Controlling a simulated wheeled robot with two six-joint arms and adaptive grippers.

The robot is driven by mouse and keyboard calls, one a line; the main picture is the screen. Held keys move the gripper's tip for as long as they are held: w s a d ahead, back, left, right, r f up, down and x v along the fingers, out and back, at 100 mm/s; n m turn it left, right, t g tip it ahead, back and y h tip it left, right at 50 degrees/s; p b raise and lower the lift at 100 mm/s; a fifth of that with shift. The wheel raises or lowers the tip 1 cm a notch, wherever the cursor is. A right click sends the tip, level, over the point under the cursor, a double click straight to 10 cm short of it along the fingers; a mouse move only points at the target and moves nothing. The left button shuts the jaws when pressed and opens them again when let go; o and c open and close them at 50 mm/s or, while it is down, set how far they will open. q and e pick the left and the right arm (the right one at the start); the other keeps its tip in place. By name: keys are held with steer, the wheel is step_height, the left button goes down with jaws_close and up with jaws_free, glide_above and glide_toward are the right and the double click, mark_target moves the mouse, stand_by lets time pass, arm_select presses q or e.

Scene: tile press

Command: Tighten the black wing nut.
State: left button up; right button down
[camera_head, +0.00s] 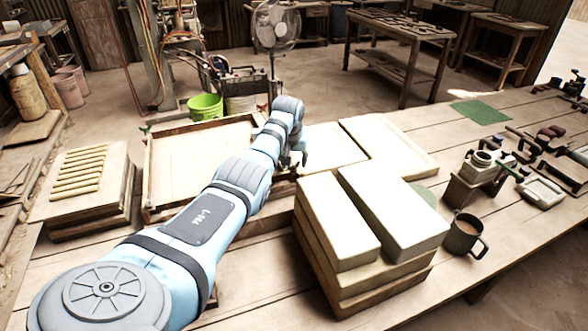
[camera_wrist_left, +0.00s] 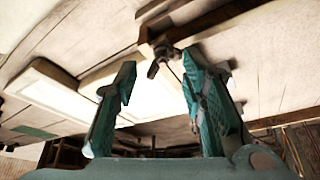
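A small dark wing nut (camera_wrist_left: 155,67) shows in the left wrist view, at the corner of a wooden frame (camera_wrist_left: 205,20). Its exact colour is hard to tell in the shade. My left gripper (camera_wrist_left: 159,60) is open, with its two teal fingers apart. The nut appears between and beyond the fingertips, and I see no contact. In the head view, my left gripper (camera_head: 299,157) is at the right end of the wooden frame (camera_head: 147,180), and my arm hides part of that frame. I cannot make out the nut there. My right gripper is not in view.
Stacked pale blocks (camera_head: 345,225) stand close in front of the left gripper. Pale slabs (camera_head: 388,148) lie behind and to the right. A stack with thin strips (camera_head: 80,170) is at left. A mug (camera_head: 463,237) and several tools are at right.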

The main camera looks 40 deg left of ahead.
arm_select(q)
steer(key=shift+a+f+b, duration=0.2)
steer(key=shift+f+b, duration=0.35)
steer(key=shift+f, duration=0.5)
steer(key=shift+w, duration=0.1)
steer(key=shift+c, duration=0.2)
jaws_close()
steer(key=shift+r, duration=0.1)
steer(key=shift+o, duration=0.2)
jaws_free()
steer(key=v, duration=1.2)
